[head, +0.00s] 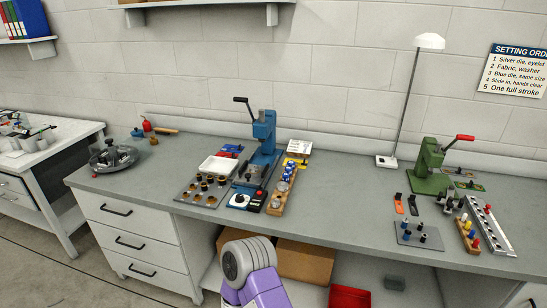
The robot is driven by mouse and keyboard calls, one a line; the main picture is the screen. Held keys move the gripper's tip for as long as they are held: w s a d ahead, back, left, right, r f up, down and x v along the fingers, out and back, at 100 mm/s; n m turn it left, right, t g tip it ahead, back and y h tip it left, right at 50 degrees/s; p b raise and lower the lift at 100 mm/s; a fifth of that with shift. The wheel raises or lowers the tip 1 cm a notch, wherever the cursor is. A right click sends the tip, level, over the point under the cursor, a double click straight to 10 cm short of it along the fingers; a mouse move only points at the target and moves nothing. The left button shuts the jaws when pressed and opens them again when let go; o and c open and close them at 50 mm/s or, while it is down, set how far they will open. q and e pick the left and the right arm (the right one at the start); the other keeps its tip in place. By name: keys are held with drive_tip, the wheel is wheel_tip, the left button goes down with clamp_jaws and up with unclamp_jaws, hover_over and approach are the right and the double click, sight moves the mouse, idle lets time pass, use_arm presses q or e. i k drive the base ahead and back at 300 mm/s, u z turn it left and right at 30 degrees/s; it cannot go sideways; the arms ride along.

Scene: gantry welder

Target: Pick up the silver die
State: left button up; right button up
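I cannot single out the silver die for certain, as the pieces are small in the head view. Small silver-looking pieces stand in a wooden rack (277,208) to the right of the blue hand press (264,135). More metallic pieces (447,201) stand in front of the green hand press (430,168). Dark and silvery pieces also stand on a grey plate (419,236) near the bench's front edge. Neither of my grippers shows; only a purple and grey part of my arm is at the bottom centre, in front of the bench.
The grey bench (330,200) has clear room between the two presses. A plate with several dark pieces (203,191) and a white tray (218,165) lie left of the blue press. A lamp (430,42) stands behind. A red bin (350,297) is below.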

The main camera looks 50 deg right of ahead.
sight(254, 169)
drive_tip(key=z, duration=0.95)
drive_tip(key=i, duration=1.25)
drive_tip(key=z, duration=1.3)
